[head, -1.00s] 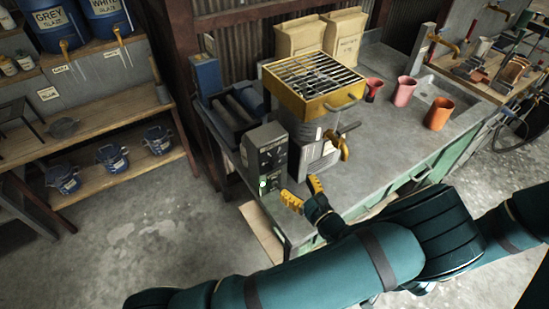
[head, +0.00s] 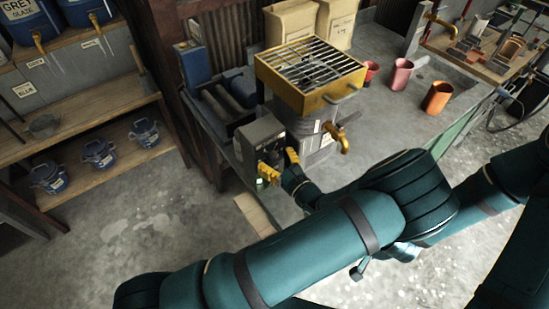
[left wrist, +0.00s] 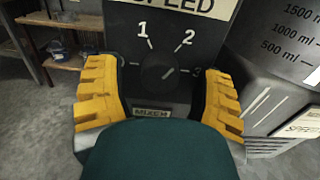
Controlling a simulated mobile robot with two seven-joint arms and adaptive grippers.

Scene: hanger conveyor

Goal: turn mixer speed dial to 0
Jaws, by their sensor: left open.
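The mixer's dark control box (head: 258,138) stands at the near left corner of the bench. In the left wrist view its round black speed dial (left wrist: 158,72) sits below the SPEED label, with 1 and 2 printed above it. The marks at its sides are partly hidden, and its pointer is too dark to read surely. My left gripper (head: 280,164) is open at the front of the box. In the left wrist view its yellow fingers stand on either side of the dial, with visible gaps between them and the knob. My right gripper is not in view.
A yellow-framed grate (head: 310,75) sits over a metal vessel with a yellow tap (head: 337,138), close right of my left gripper. Cups (head: 402,74) stand farther right on the grey bench. Shelves (head: 80,133) with blue buckets are at the left.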

